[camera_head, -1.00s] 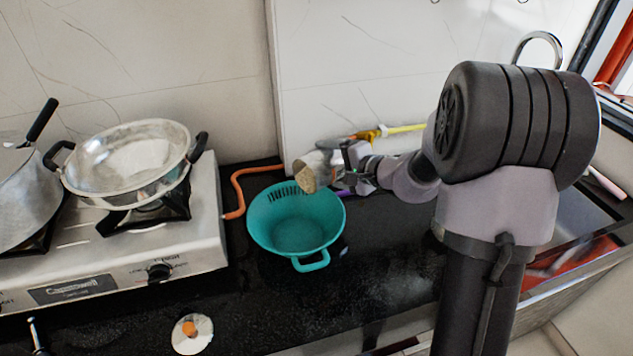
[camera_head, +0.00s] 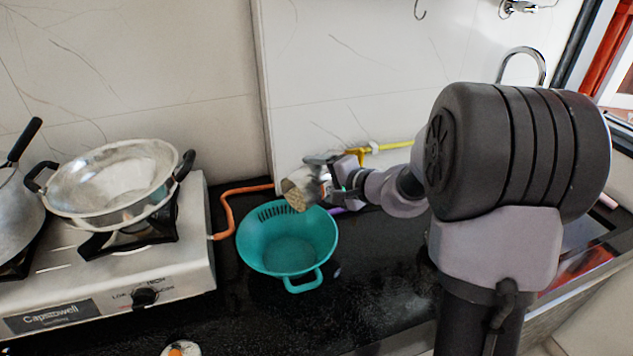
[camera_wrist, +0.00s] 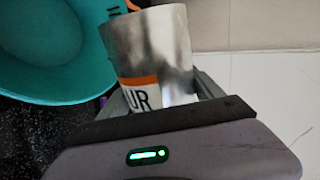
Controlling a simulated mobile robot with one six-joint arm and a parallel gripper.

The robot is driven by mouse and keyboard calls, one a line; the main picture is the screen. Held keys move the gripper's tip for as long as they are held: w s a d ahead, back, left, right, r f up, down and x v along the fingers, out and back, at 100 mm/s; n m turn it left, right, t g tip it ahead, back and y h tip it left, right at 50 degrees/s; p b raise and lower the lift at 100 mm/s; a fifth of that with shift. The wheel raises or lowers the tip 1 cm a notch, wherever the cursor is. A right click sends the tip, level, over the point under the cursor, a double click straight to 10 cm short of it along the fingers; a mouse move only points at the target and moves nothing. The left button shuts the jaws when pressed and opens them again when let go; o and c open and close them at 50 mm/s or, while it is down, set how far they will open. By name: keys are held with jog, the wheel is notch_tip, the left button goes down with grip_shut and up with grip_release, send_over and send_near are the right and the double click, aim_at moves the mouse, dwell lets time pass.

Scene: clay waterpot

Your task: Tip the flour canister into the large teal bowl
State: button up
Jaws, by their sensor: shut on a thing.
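The flour canister (camera_head: 300,188) is a small silvery cylinder with a pale tan open end. My gripper (camera_head: 322,180) is shut on it and holds it tilted, its mouth facing left and down, over the back right rim of the large teal bowl (camera_head: 290,245). The bowl has slots at the back and a loop handle at the front, and stands on the black counter. In the wrist view the canister (camera_wrist: 155,50) shows a white and orange label reading "UR", with the teal bowl (camera_wrist: 60,95) at the left. No flour is visible in the bowl.
A gas stove (camera_head: 150,270) with a metal wok (camera_head: 110,185) stands left of the bowl. An orange hose (camera_head: 230,205) runs behind the bowl. A yellow pipe (camera_head: 385,148) lies along the wall.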

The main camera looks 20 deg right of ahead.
aim_at(313, 174)
jog(key=shift+a+r+b, duration=0.1)
jog(key=shift+b, duration=0.2)
jog(key=shift+s+a+r+n+h+b, duration=0.1)
jog(key=shift+a+r+n+h+b, duration=0.15)
jog(key=shift+r+n+b, duration=0.2)
dwell(0.3)
dwell(0.4)
jog(key=shift+s+a+r+n+t+h, duration=0.15)
jog(key=shift+a+r+n+t+h, duration=0.1)
jog(key=shift+r+n+t+h, duration=0.15)
dwell(0.6)
jog(key=shift+s+a+r+n+h, duration=0.15)
jog(key=shift+a+r+n+h, duration=0.2)
jog(key=shift+a+n, duration=0.1)
jog(key=shift+r, duration=0.1)
dwell(0.6)
jog(key=shift+s+a+r+n+t, duration=0.2)
jog(key=shift+a+n+t, duration=0.15)
jog(key=shift+n, duration=0.15)
